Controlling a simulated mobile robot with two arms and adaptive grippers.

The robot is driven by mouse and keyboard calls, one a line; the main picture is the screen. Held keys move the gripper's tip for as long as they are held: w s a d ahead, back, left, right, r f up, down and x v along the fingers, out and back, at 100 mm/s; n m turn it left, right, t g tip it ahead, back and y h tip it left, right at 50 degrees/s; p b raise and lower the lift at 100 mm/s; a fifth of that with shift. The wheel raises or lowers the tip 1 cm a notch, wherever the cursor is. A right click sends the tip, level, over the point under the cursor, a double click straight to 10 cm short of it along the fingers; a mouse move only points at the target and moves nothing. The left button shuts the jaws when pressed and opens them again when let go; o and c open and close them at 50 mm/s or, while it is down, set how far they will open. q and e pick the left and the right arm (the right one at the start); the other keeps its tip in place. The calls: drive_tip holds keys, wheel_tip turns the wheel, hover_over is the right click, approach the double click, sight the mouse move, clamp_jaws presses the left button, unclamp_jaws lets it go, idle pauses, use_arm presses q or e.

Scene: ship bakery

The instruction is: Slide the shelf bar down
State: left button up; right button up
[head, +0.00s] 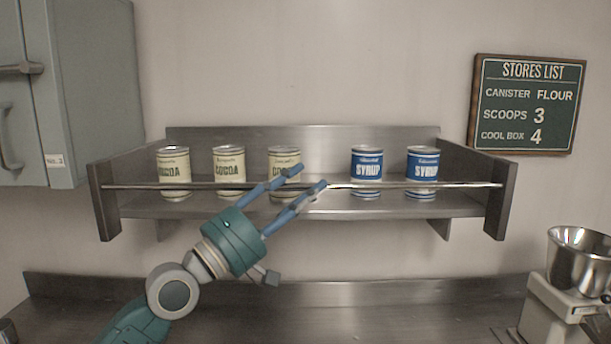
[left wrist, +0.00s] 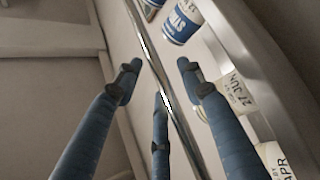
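The shelf bar (head: 460,186) is a thin metal rod running across the front of the steel wall shelf (head: 300,210), at mid height of the cans. My left gripper (head: 305,180) reaches up from below to the middle of the bar. Its fingers are spread, and no grip on the bar shows. In the left wrist view the bar (left wrist: 147,50) runs between the outer fingers, close beside the middle finger; I cannot tell whether they touch. My right gripper is not in view.
Cream cocoa cans (head: 229,170) and blue syrup cans (head: 422,170) stand on the shelf behind the bar. A grey cabinet (head: 95,90) hangs at the left. A scale with a metal bowl (head: 578,262) stands at the right. The wall above the shelf is clear.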

use_arm(q)
drive_tip(key=shift+w+d+r, duration=0.2)
drive_tip(key=shift+r, duration=0.05)
drive_tip(key=shift+c, duration=0.3)
clamp_jaws()
drive_tip(key=shift+f, duration=0.1)
wheel_tip(320, 180, down, 8)
drive_tip(key=b, duration=0.8)
drive_tip(key=shift+f, duration=0.15)
